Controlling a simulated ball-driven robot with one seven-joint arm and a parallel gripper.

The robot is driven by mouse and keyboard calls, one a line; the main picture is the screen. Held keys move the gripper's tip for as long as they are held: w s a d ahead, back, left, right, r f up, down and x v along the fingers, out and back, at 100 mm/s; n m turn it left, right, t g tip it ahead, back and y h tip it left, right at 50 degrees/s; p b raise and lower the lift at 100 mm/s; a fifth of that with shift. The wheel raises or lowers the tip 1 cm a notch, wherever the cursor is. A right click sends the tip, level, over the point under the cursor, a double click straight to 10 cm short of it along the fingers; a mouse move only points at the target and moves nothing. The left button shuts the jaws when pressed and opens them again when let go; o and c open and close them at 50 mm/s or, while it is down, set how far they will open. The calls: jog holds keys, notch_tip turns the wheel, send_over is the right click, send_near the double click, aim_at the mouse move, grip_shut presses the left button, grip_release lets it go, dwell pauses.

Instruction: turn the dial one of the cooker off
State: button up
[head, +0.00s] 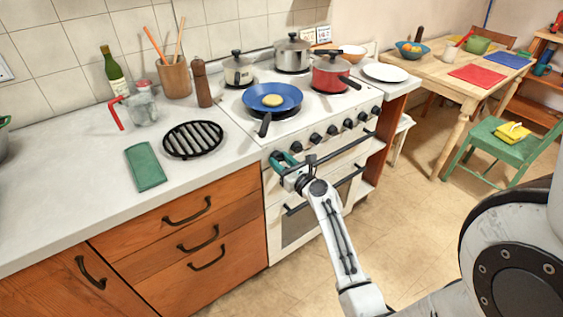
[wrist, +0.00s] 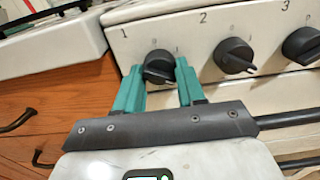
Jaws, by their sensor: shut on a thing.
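The white cooker (head: 255,125) stands against the tiled wall, with a row of black dials along its front. Dial one (wrist: 158,67) is the leftmost, under the printed 1 in the wrist view. My gripper (wrist: 160,75) has its two teal fingers on either side of dial one and is shut on it. In the head view my gripper (head: 283,160) is at the left end of the dial row, and its fingers hide most of dial one. Dial two (wrist: 233,56) and dial three (wrist: 301,45) are to the right, clear of the fingers.
A red pot (head: 331,76) stands front right. A dark rail (head: 340,150) crosses below the dials.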

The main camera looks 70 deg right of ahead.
jog(key=c, duration=0.3)
jog(key=shift+c, duration=0.2)
jog(key=shift+n, duration=0.4)
jog(key=n+b, duration=0.6)
jog(key=n, duration=0.7)
jog(key=shift+f+n, duration=0.1)
jog(key=shift+n, duration=0.3)
jog(key=n+b, duration=0.3)
jog(key=n, duration=0.2)
jog(key=shift+n+b, duration=1.3)
jog(key=shift+n, duration=0.8)
